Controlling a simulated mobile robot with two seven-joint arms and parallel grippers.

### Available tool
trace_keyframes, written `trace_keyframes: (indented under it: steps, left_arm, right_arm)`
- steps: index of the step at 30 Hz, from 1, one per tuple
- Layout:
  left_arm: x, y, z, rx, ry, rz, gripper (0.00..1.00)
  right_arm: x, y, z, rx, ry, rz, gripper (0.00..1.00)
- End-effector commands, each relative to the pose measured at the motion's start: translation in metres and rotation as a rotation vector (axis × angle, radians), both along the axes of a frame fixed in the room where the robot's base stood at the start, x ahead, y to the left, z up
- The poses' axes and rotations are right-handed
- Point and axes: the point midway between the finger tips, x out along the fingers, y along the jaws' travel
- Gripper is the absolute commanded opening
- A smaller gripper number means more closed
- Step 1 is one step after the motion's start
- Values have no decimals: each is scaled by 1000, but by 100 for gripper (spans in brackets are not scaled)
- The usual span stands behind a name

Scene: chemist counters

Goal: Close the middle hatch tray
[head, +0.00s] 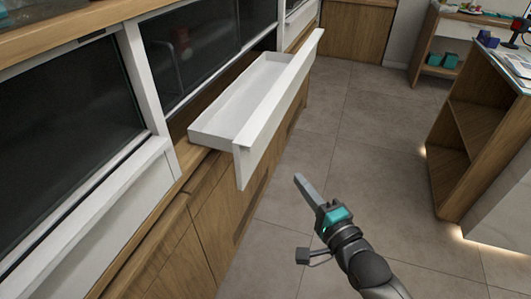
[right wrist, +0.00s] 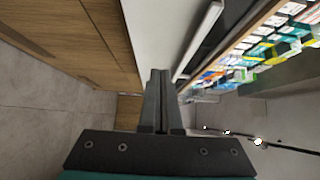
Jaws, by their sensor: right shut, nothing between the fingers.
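The middle hatch tray (head: 240,102) is a long, shallow white tray, pulled out from the counter in the head view. Its inside looks empty. Its tall white front panel (head: 270,118) faces right, over the floor side. My right gripper (head: 298,178) is shut and empty, to the right of and below the near end of the front panel, with a visible gap between them in the picture. In the right wrist view the shut fingers (right wrist: 160,75) point toward a white panel (right wrist: 155,35), which appears to be the tray's front. My left gripper is not in view.
The wooden counter (head: 208,228) with dark glass windows (head: 75,105) runs along the left. A wooden shelf unit (head: 470,140) stands at the right. Tiled floor (head: 375,130) between them is clear. Colourful boxes (right wrist: 240,60) show in the right wrist view.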

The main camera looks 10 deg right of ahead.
Motion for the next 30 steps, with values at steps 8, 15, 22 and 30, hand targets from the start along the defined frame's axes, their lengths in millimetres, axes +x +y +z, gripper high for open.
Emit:
trace_keyframes:
  steps: [8, 15, 22, 30]
  left_arm:
    - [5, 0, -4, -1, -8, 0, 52]
    - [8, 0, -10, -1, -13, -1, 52]
    - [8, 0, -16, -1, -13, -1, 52]
    - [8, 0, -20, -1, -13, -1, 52]
  right_arm:
    - [30, 6, 1, 4, -4, 0, 0]
    - [65, 13, 1, 3, -5, 1, 0]
    - [98, 20, 1, 2, -4, 1, 0]
    - [116, 48, 0, 4, -1, 1, 0]
